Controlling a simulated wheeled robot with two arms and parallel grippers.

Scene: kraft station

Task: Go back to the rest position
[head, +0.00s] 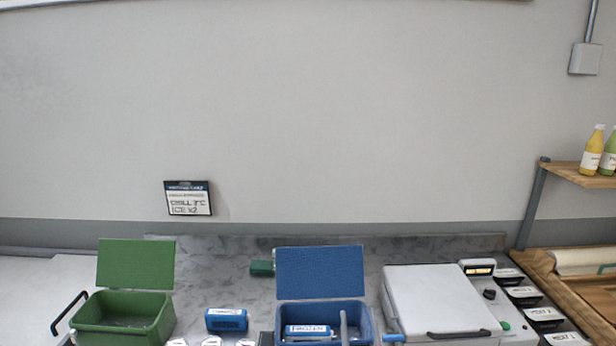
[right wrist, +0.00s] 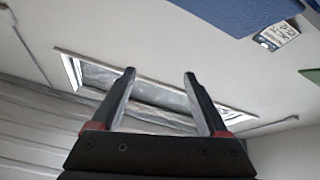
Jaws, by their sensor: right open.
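My right gripper (right wrist: 160,75) shows in the right wrist view with its two dark fingers apart and nothing between them. Behind the fingers are a pale wall and a bright framed panel. In the head view I cannot clearly make out the right gripper; a thin grey upright piece (head: 344,326) stands in front of the blue bin, and I cannot tell what it is. My left gripper is not in view.
A green bin (head: 122,310) and a blue bin (head: 368,322) stand with lids raised. A blue pack (head: 226,319) lies between them; another, marked FROZEN (head: 307,331), is in the blue bin. A white lidded unit (head: 436,295) is at right, beside black-labelled containers (head: 525,297). Bottles (head: 592,150) stand on a shelf.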

